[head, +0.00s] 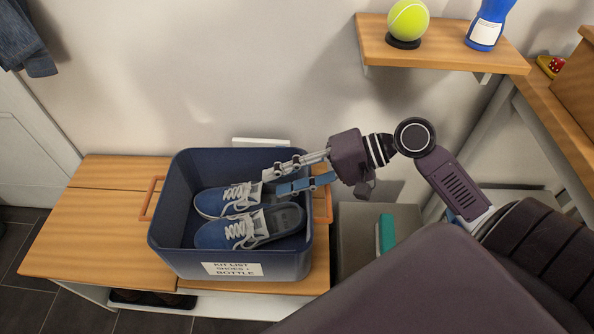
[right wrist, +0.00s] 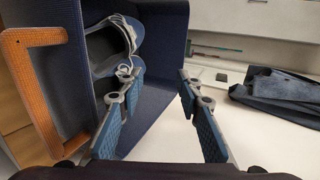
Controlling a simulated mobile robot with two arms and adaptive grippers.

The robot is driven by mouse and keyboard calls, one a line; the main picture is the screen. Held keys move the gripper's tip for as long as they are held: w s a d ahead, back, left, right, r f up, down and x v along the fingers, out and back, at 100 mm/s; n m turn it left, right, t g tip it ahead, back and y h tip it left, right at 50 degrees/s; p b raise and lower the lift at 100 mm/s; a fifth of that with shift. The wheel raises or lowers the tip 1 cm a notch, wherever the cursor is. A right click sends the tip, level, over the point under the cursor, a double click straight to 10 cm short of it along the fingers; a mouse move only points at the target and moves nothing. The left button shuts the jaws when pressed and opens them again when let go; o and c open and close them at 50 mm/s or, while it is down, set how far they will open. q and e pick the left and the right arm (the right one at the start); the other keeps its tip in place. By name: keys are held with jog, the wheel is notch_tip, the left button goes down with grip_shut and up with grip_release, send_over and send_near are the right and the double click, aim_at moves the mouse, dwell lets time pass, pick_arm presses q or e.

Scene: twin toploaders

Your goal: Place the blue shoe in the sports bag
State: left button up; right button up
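Two blue shoes with white laces lie side by side in a dark blue bin-like bag (head: 178,262) with wooden-looking handles. The rear shoe (head: 212,202) is partly behind the front shoe (head: 215,236). A label on the bag's front reads "KIT LIST SHOES + BOTTLE". My right gripper (head: 274,183) reaches in over the bag's right rim, above the shoes' heel ends. In the right wrist view its fingers (right wrist: 160,80) are apart with nothing between them, and a shoe (right wrist: 108,48) shows beyond the left finger. My left gripper is not in view.
The bag stands on a wooden bench (head: 85,225). A wall shelf (head: 440,50) above right holds a tennis ball (head: 408,18) on a stand and a blue bottle (head: 487,25). A grey box (head: 360,235) with a teal item stands right of the bench.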

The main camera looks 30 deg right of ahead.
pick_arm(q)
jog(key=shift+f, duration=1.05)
pick_arm(e)
jog(key=shift+v, duration=1.9)
